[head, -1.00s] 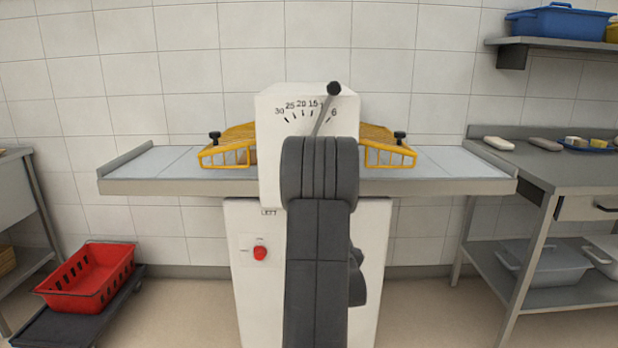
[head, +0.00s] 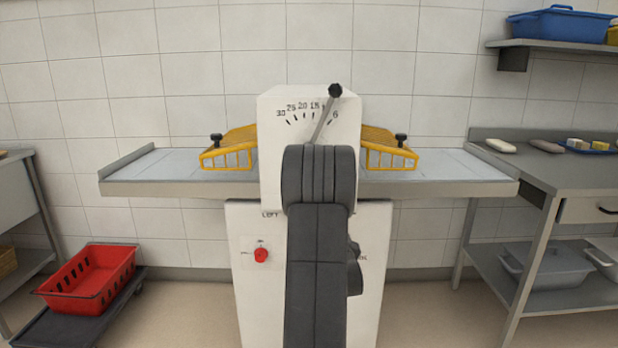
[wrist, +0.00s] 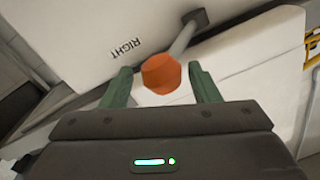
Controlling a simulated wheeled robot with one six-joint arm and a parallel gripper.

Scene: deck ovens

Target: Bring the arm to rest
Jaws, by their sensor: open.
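My gripper (wrist: 160,70) is open in the wrist view, its two green fingers apart. An orange knob (wrist: 160,75) on a grey rod (wrist: 185,38) shows between the fingertips, with a gap on either side. I cannot tell its depth from them. Beyond is a white panel marked RIGHT, upside down. In the head view my dark arm is folded in front of the white dough sheeter (head: 275,130) and hides its middle; my gripper is not visible there. The sheeter's dial lever (head: 325,115) has a black knob and leans right, over the low numbers.
Yellow wire guards stand left (head: 228,155) and right (head: 388,155) on the sheeter's side tables (head: 465,187). A red crate (head: 85,285) sits on a low dark trolley (head: 70,325) at left. A steel bench (head: 520,165) stands at right. The floor between trolley and sheeter looks clear.

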